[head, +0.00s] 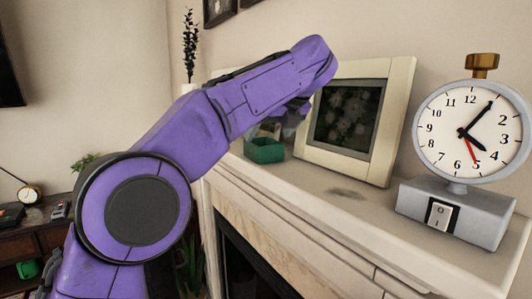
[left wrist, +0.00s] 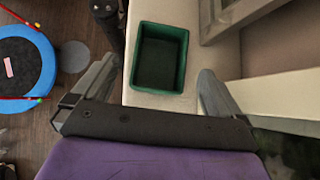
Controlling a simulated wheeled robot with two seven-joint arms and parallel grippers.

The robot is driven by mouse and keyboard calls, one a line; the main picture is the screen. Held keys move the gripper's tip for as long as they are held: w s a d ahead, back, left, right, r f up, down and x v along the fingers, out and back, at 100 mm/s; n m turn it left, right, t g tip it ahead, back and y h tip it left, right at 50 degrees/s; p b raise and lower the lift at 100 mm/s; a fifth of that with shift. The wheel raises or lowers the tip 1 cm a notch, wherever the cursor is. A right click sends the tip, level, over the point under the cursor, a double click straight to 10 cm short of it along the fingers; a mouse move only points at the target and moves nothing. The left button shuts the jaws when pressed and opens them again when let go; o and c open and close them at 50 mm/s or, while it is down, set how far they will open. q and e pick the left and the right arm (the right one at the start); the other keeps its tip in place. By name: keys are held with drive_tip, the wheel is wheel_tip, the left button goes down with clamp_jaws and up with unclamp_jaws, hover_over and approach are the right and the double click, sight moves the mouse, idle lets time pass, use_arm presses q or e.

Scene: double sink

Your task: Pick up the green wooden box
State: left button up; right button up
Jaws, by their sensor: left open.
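The green box (head: 264,151) is open-topped and sits upright on the mantel shelf, beside the cream picture frame. In the left wrist view the green box (left wrist: 158,88) shows from above, and it looks empty. My left gripper (left wrist: 157,76) is open, with one finger to each side of the box's near end in that picture. It holds nothing, and no contact with the box shows. In the head view my left gripper (head: 296,111) is partly hidden by my own purple arm, above the box. My right gripper is not in view.
The cream-framed picture (head: 398,110) stands close to the right of the box. A large clock on a grey base (head: 458,211) stands farther right on the mantel (head: 340,205). Bare shelf lies between them. A dark plant (head: 190,45) rises behind my arm.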

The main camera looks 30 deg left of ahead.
use_arm(q)
drive_tip(key=x, duration=0.6)
drive_tip(key=shift+w+f+p, duration=0.15)
drive_tip(key=shift+f+p, duration=0.15)
drive_tip(key=shift+f, duration=0.1)
drive_tip(key=shift+c, duration=0.3)
drive_tip(key=shift+d, duration=0.1)
drive_tip(key=c, duration=1)
drive_tip(key=shift+o, duration=0.2)
drive_tip(key=shift+r, duration=0.1)
